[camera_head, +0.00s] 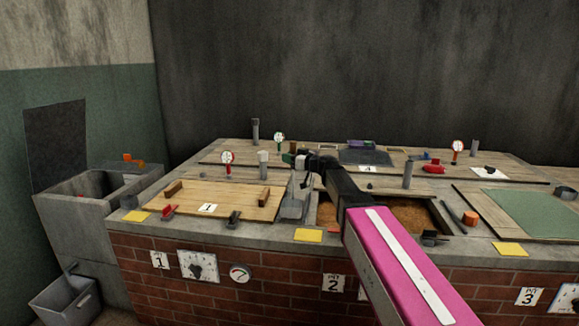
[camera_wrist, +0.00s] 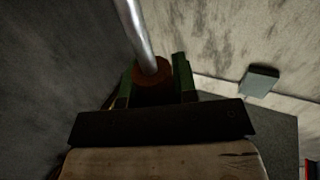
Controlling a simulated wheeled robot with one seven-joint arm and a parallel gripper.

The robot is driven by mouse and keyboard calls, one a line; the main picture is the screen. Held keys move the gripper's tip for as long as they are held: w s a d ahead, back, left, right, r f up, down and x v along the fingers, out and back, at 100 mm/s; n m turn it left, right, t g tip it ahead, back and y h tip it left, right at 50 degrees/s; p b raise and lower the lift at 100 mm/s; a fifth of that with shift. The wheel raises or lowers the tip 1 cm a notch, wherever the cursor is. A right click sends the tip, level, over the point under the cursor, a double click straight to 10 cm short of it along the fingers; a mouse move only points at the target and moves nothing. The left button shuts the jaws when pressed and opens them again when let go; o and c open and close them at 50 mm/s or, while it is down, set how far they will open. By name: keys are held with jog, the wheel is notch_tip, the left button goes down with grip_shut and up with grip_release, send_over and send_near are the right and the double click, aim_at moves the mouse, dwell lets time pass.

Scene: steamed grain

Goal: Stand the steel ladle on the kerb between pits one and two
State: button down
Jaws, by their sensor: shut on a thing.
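The steel ladle shows in the wrist view as a bright steel rod (camera_wrist: 133,25) running up from a brown grip (camera_wrist: 152,82). My gripper (camera_wrist: 155,84) is shut on that brown grip, with a green-edged finger on each side. In the head view my gripper (camera_head: 301,163) is over the strip between pit one's wooden lid (camera_head: 236,205) and the open pit two (camera_head: 415,216), which holds brown grain. A pale grey shape (camera_head: 293,207) shows below it at the kerb. I cannot tell whether it is the ladle's lower end or whether the ladle touches the kerb.
Wooden blocks (camera_head: 263,197) lie on pit one's lid. A yellow card (camera_head: 308,235) lies on the front ledge. A grey post (camera_head: 408,174) stands behind pit two. An orange block (camera_head: 470,218) and a green sheet (camera_head: 523,209) are right. A stone trough (camera_head: 95,204) is left.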

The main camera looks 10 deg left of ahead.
jog(key=shift+f, duration=1.65)
jog(key=c, duration=0.9)
grip_release()
jog(key=shift+f, duration=0.1)
jog(key=v, duration=1.2)
